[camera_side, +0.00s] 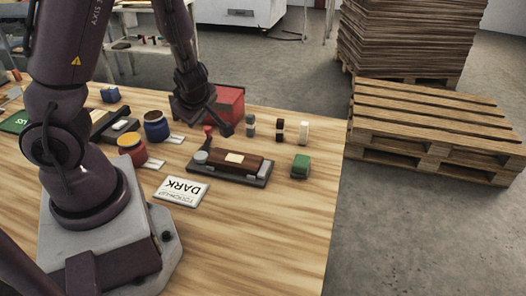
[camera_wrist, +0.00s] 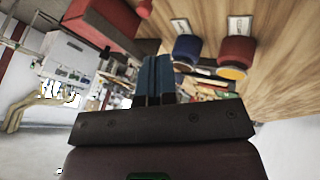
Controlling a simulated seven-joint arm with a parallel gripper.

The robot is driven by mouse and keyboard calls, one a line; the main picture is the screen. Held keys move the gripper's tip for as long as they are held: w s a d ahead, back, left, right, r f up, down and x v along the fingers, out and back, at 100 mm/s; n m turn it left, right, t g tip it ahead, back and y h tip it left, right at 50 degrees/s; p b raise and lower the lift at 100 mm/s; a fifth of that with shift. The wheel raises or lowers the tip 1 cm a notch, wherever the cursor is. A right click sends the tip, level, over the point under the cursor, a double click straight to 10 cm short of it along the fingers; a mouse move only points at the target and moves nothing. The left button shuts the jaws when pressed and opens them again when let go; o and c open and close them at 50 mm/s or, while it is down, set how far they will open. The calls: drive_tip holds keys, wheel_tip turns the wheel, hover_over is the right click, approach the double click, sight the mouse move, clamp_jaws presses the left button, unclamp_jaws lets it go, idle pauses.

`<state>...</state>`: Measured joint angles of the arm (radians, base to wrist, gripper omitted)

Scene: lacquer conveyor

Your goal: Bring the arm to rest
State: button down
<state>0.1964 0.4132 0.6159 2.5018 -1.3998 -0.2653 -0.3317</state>
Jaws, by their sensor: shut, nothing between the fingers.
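My gripper (camera_side: 226,130) hangs above the table near the front of the red box, and its fingers are hard to make out in the side view. In the wrist view my gripper (camera_wrist: 158,62) shows two blue fingers side by side, shut with nothing between them. The wooden table (camera_side: 290,235) lies below. I cannot tell the exact height of the gripper above it.
Near the gripper are a red box (camera_side: 231,104), a blue pot (camera_side: 157,131), a red pot (camera_side: 131,153) and small blocks. A dark tray (camera_side: 257,181) bears a brown bar. The front right is clear.

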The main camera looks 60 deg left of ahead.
drive_tip(key=w+d+r+m+t+h, duration=0.1)
drive_tip(key=w+d+r+m+h, duration=0.2)
drive_tip(key=d+m, duration=0.45)
drive_tip(key=d+r+m+t+h, duration=0.1)
drive_tip(key=d+r+m+h, duration=0.1)
drive_tip(key=d+m+h, duration=0.5)
drive_tip(key=s+d+r+m+t+y, duration=0.1)
drive_tip(key=s+r+m, duration=0.3)
drive_tip(key=r, duration=0.4)
drive_tip(key=s+d+r+m+t+y, duration=0.1)
drive_tip(key=s+d+r+m+y, duration=0.1)
drive_tip(key=r, duration=0.5)
drive_tip(key=s+d+m, duration=0.1)
drive_tip(key=s+m, duration=0.1)
drive_tip(key=m, duration=0.1)
drive_tip(key=shift+r+m, duration=0.35)
drive_tip(key=shift+r, duration=0.05)
